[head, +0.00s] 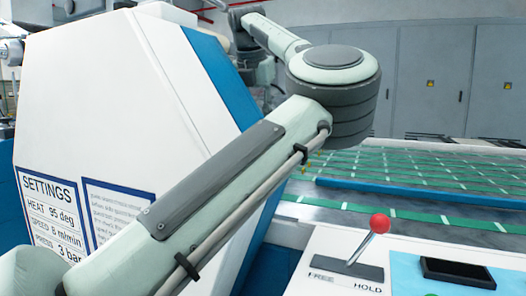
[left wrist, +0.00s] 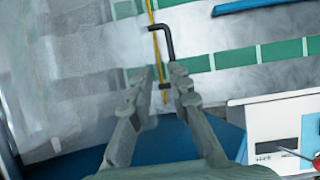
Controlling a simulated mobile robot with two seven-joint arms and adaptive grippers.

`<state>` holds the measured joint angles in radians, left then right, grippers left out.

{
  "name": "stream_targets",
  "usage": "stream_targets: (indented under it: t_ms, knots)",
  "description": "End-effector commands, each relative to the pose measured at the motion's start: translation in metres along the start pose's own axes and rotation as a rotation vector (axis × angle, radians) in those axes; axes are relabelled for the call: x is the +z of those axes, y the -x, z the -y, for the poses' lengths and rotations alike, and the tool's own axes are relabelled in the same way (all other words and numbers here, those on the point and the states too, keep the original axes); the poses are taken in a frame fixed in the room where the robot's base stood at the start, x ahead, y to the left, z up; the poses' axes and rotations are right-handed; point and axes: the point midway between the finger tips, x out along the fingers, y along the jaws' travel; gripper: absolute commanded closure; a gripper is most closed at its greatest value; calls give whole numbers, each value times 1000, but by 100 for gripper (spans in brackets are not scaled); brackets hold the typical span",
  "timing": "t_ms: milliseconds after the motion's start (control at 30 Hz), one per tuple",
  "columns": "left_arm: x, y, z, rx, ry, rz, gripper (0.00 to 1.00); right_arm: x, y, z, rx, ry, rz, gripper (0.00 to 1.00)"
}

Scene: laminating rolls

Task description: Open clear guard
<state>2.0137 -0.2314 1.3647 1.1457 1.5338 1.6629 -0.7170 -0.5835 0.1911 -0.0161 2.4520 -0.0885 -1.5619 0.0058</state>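The clear guard (left wrist: 85,65) shows in the left wrist view as a hazy see-through panel on the left, with a thin yellow edge strip. A black bracket-shaped handle (left wrist: 168,40) stands at that strip. My left gripper (left wrist: 167,72) is at the handle, its two fingers spread with a visible gap. The lower end of the handle shows between the fingers, and part of its bar is hidden by the right finger. I cannot tell whether a finger touches it. In the head view my left arm crosses the picture and I cannot make out its gripper. My right gripper is not in view.
A white and blue machine housing (head: 110,110) with a settings label stands at the left. A control panel with a red-knobbed lever (head: 379,223) is at lower right. A bed with green strips (head: 430,165) and a blue bar (head: 420,193) lies behind. Grey cabinets (head: 435,80) stand further back.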

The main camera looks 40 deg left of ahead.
Motion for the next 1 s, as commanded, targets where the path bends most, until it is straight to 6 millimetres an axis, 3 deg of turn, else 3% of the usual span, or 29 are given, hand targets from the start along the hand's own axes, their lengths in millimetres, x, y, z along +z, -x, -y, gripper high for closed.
stream_targets:
  t_ms: [133,600,1000]
  knots:
    - [-7,-16,13,-55,7,-35,81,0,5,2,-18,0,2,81]
    - [-9,-79,17,-56,7,-35,81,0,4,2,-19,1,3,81]
    - [-9,-89,17,-54,7,-33,81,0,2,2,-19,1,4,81]
